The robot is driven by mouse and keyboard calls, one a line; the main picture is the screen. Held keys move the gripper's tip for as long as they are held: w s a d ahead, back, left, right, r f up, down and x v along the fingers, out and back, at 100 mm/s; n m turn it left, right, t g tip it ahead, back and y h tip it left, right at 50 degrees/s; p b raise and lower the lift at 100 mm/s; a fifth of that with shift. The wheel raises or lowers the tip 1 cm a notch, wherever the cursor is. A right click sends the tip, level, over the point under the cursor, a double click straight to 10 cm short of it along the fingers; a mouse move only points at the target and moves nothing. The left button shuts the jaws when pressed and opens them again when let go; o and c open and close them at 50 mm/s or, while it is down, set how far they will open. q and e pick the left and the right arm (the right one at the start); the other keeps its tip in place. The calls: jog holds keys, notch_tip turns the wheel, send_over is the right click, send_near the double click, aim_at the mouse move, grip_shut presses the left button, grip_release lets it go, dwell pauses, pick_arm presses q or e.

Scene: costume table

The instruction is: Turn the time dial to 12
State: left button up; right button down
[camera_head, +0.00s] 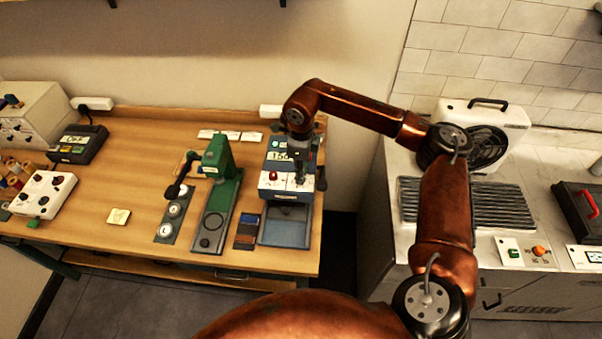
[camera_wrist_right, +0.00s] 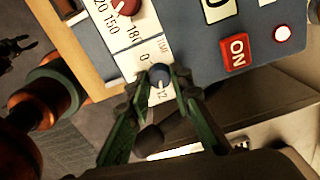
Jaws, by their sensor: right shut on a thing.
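The time dial (camera_wrist_right: 160,74) is a small dark blue knob on a white strip of the machine's panel. The strip carries the marks 0 and 12. My right gripper (camera_wrist_right: 161,82) is shut on the dial, one green finger on each side. I cannot tell which mark the dial points to. In the head view, my right gripper (camera_head: 299,178) reaches down to the front panel of the blue-grey machine (camera_head: 286,233), hiding the dial there. The machine's display (camera_head: 280,156) seems to read 150. My left gripper is not in view.
A red temperature knob (camera_wrist_right: 126,5) and a red ON button (camera_wrist_right: 236,53) are on the same panel. A green press (camera_head: 216,190) stands left of the machine on the wooden table (camera_head: 125,240). A grey counter (camera_head: 395,210) is to the right, past a dark gap.

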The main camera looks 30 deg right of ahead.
jog(key=shift+r, duration=0.1)
dwell(0.3)
jog(key=c, duration=1.7)
grip_release()
notch_tip(320, 180, up, 12)
jog(key=shift+f, duration=0.1)
